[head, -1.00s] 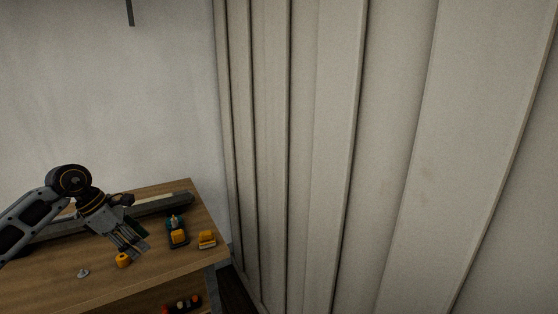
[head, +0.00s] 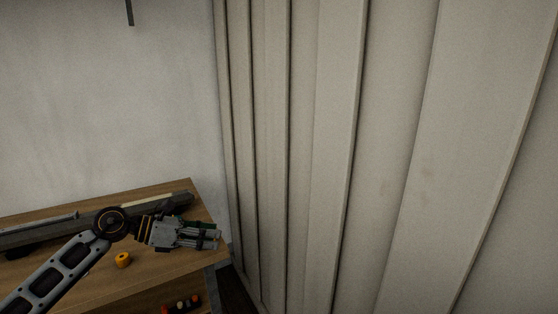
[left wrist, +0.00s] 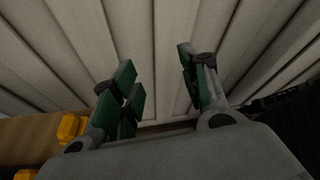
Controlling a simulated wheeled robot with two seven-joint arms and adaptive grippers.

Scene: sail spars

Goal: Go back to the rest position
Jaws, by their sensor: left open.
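My left gripper (head: 214,238) is over the right end of the wooden workbench in the head view, pointing right toward the ribbed wall. In the left wrist view its green-padded fingers (left wrist: 160,85) are apart with nothing between them. The arm and gripper hide part of the bench top, including small items near its right end. My right gripper does not show.
The wooden bench (head: 150,285) carries a long dark bar (head: 40,232) along its back and a small orange part (head: 123,260). Yellow-orange parts (left wrist: 70,127) show at left in the left wrist view. A pale ribbed wall (head: 330,150) stands right of the bench.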

